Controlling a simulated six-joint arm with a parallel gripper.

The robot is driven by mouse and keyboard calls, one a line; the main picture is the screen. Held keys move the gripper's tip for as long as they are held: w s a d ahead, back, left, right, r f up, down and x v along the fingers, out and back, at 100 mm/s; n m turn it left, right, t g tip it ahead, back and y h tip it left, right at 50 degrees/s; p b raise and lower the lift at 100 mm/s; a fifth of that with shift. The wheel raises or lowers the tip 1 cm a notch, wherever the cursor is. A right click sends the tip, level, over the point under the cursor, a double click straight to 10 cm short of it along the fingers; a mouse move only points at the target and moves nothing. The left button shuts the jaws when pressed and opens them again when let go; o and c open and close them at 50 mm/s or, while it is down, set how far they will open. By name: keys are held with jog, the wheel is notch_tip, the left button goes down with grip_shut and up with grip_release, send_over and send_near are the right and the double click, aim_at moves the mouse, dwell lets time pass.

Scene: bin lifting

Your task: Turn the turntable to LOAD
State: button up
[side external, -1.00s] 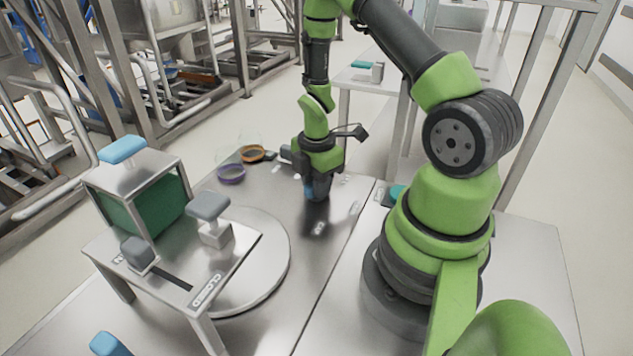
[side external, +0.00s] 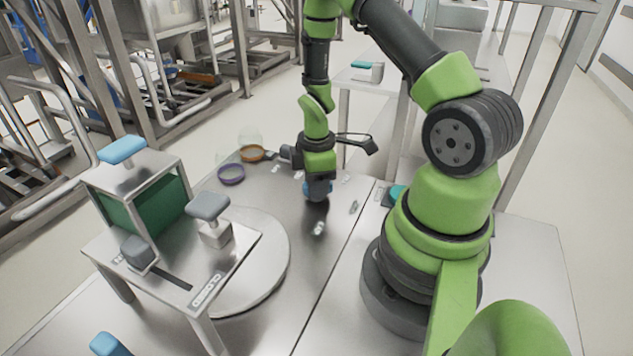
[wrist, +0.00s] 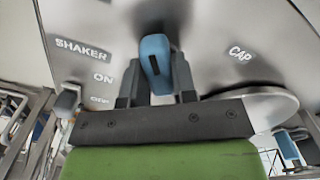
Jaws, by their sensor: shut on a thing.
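The turntable (side external: 268,262) is a round pale metal disc on the left bench, partly hidden under a small metal stand marked CLOSED. Its rim seems to show in the wrist view (wrist: 262,108). My gripper (side external: 317,188) points down over the bench, to the right of and behind the disc, apart from it. In the wrist view my gripper (wrist: 156,90) is shut on a blue handle (wrist: 155,58). The handle's lower end is hard to make out. No LOAD marking is readable in either view.
The stand (side external: 205,297) carries a grey knob block (side external: 215,235) and a green-sided box (side external: 155,205) with a blue handle on top. Purple (side external: 231,174) and orange (side external: 252,153) rings lie at the back left. SHAKER, ON and CAP labels show in the wrist view. Bench between gripper and disc looks clear.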

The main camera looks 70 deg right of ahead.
jog(key=m, duration=0.7)
dwell(0.6)
jog(key=o, duration=0.9)
notch_tip(320, 180, up, 10)
jog(key=shift+r, duration=0.1)
